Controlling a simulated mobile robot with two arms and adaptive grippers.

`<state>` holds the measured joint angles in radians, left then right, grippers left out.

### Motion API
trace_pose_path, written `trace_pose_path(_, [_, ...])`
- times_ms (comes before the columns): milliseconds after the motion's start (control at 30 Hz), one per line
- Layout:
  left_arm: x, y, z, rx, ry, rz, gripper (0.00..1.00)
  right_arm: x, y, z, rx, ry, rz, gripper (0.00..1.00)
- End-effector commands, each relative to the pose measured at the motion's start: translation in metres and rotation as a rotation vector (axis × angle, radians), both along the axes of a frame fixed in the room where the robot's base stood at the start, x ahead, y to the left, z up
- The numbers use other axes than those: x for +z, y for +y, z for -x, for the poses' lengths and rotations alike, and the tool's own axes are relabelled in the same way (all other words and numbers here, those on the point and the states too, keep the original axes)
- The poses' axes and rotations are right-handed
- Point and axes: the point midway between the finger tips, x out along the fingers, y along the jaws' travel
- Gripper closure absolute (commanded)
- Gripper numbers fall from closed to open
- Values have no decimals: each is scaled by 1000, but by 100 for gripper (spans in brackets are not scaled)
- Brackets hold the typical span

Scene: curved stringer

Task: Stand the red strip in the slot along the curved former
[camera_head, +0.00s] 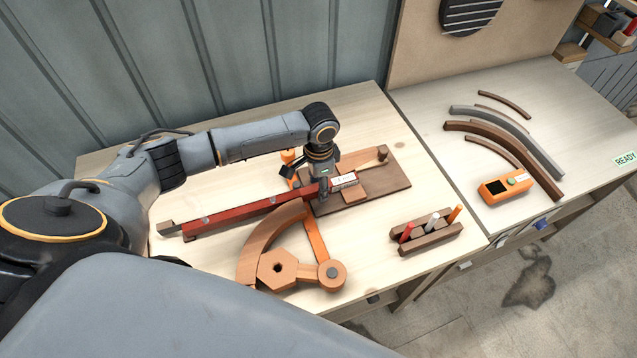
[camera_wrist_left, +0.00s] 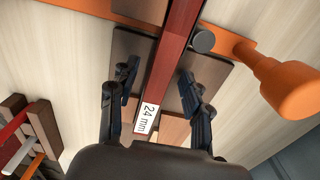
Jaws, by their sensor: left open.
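The red strip (camera_head: 245,212) lies long and straight across the table, its left end by a small dark block. Its right end carries a white "24 mm" label and reaches over a dark brown board (camera_head: 392,181). My left gripper (camera_head: 320,190) is above the strip near the labelled end. In the left wrist view the open fingers (camera_wrist_left: 158,76) stand on either side of the red strip (camera_wrist_left: 172,58), with gaps visible. The curved former (camera_head: 262,238), a brown arc with a hexagonal piece, lies in front of the strip. I cannot make out the slot clearly.
An orange arm (camera_head: 317,242) with a round end lies beside the former. A pen rack (camera_head: 426,240) stands to the right. The right-hand table holds curved strips (camera_head: 520,140) and an orange device (camera_head: 505,188). Bare wood is free at the front right.

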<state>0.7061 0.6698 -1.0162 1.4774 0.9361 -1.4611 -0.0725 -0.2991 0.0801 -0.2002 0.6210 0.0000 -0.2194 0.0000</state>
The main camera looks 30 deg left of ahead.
Motion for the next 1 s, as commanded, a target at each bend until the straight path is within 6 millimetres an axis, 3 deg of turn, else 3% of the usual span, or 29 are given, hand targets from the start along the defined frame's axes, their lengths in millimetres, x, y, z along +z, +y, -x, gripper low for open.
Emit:
trace_pose_path(167, [4,0,0,0,-1,1,52,0,1,1,-1,2,-2,63])
trace_pose_path(267, [16,0,-1,-1,-3,1,52,0,1,1,0,2,-1,63])
trace_pose_path(700, [103,0,-1,0,-3,0,52,0,0,1,0,3,1,63])
trace_pose_path(1000, [120,0,-1,0,0,0,52,0,0,1,0,3,1,63])
